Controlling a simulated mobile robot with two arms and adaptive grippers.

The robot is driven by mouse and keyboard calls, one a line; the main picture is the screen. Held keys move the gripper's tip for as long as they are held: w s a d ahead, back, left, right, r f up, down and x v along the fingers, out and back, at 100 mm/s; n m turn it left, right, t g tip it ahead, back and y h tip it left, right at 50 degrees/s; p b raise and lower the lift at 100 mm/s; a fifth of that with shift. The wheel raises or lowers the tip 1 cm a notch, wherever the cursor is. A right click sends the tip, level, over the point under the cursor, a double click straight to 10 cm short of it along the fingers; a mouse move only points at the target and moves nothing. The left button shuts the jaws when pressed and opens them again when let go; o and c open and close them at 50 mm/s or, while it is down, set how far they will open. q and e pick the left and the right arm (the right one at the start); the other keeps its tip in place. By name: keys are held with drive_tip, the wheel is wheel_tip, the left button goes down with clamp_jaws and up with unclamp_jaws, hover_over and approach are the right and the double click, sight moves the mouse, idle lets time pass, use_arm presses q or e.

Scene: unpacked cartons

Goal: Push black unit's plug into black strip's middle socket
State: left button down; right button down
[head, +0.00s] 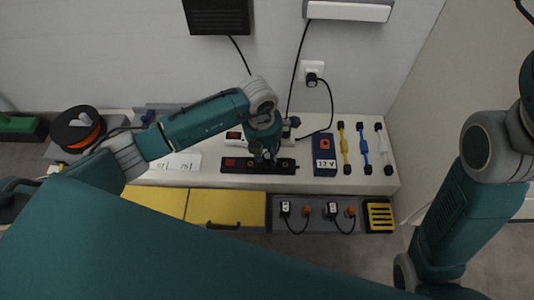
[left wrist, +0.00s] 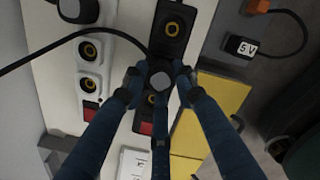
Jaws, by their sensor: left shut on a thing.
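The black unit (head: 217,16) hangs on the wall at the top, its black cable (head: 240,55) running down behind my left arm. My left gripper (head: 265,155) is over the black strip (head: 235,166). In the left wrist view my left gripper (left wrist: 158,85) is shut on the black plug (left wrist: 159,64), whose cable leads off left. The plug is above the middle of the black strip (left wrist: 187,14) and hides the middle socket. One socket (left wrist: 173,28) shows beyond it and another (left wrist: 152,98) shows partly between the fingers. I cannot tell whether the plug touches the strip. My right gripper is outside the view.
Right of the black strip are a blue box (head: 324,168) and several short cables (head: 362,150). Yellow drawers (head: 227,207) and small adapters (head: 332,210) are in front.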

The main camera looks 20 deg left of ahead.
use_arm(q)
drive_tip(key=shift+f, duration=0.25)
idle(0.3)
drive_tip(key=c, duration=1.3)
unclamp_jaws()
